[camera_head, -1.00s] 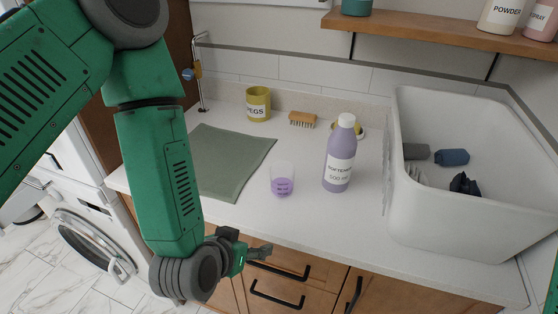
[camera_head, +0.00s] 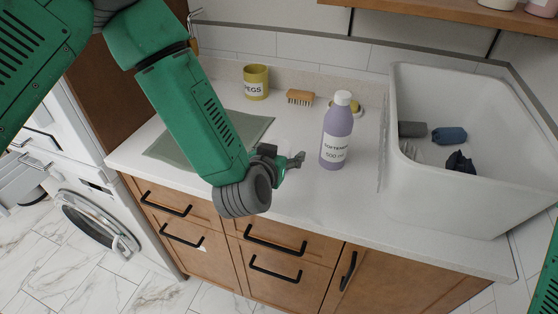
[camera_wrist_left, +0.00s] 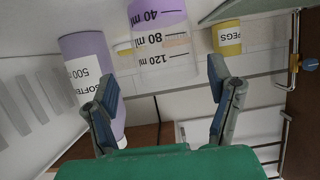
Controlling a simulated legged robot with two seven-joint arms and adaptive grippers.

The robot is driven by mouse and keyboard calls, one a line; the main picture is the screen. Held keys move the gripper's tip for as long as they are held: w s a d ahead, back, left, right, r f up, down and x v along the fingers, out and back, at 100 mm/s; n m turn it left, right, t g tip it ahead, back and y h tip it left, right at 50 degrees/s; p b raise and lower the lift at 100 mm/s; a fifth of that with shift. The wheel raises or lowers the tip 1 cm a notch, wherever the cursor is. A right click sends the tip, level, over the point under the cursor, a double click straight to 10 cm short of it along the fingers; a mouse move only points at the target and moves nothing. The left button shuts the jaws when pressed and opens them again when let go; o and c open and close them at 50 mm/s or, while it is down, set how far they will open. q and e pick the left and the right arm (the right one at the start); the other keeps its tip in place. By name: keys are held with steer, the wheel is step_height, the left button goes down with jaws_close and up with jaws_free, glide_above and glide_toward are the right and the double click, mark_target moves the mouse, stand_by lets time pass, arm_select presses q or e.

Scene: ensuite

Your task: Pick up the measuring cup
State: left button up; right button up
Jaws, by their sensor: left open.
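The measuring cup (camera_wrist_left: 162,45) is clear with a purple layer and printed 40, 80 and 120 marks. It shows in the left wrist view, upside down in the picture, beyond and between my left fingers. In the head view it is hidden behind my left gripper (camera_head: 290,161). The left gripper also shows in the left wrist view (camera_wrist_left: 167,85). Its two fingers are spread with an empty gap between them, and the cup looks apart from them. My right gripper is not in view.
A purple softener bottle (camera_head: 336,138) stands close right of my left gripper. A white tub (camera_head: 450,205) fills the counter's right. Behind are a yellow pegs pot (camera_head: 256,83) and a brush (camera_head: 300,98). A green mat (camera_head: 250,126) lies left. The front counter (camera_head: 330,205) is clear.

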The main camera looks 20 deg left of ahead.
mark_target(283, 144)
arm_select(q)
steer(key=x, duration=0.4)
steer(key=shift+a+r, duration=0.1)
steer(key=shift+r, duration=0.1)
steer(key=shift+w+a+f, duration=0.15)
steer(key=shift+w, duration=0.2)
steer(key=shift+w+a+f, duration=0.1)
steer(key=shift+a, duration=0.15)
steer(key=c, duration=1.3)
steer(key=shift+d, duration=0.25)
steer(key=shift+c, duration=0.2)
